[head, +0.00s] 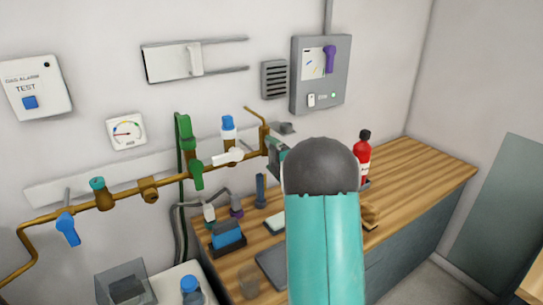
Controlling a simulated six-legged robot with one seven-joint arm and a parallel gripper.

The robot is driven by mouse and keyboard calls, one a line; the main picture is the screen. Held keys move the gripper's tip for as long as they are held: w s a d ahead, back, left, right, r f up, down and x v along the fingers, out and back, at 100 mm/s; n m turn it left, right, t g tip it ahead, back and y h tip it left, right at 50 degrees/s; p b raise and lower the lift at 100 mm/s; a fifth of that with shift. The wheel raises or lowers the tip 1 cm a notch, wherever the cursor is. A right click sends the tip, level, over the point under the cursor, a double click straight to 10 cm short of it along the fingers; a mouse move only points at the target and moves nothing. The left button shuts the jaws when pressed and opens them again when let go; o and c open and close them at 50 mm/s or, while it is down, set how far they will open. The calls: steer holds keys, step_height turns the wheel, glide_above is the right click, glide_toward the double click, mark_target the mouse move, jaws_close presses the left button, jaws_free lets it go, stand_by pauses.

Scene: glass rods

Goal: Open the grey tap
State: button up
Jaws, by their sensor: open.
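A small dark grey piece (287,128), which looks like the grey tap, sits at the right end of the brass pipe (125,190), by its upward bend. It is small in the head view, and I cannot tell its handle angle clearly. My gripper (274,148) is at the pipe's right end, just below and left of the grey piece. Its jaws are open, but my arm hides most of it. I cannot tell whether it touches the pipe or the tap.
The pipe also carries a white lever (228,156), a green lever (196,175) and a blue lever (68,229). A red bottle (362,160) stands on the wooden counter (420,170) right of my arm. A grey control box (321,75) hangs above. The counter's right part is clear.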

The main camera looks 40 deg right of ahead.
steer(key=s, duration=1.3)
steer(key=shift+s+a, duration=0.25)
steer(key=shift+a, duration=0.15)
steer(key=s+a+r+m+g+h, duration=0.2)
steer(key=a+r+m+g+h, duration=0.4)
steer(key=a+m, duration=0.65)
steer(key=s+a+f+m+g+y, duration=0.2)
steer(key=s+a+m+g+y, duration=0.3)
steer(key=s+a, duration=1.5)
steer(key=shift+a+g+y, duration=0.7)
steer(key=shift+a+y, duration=0.25)
steer(key=shift+y, duration=0.05)
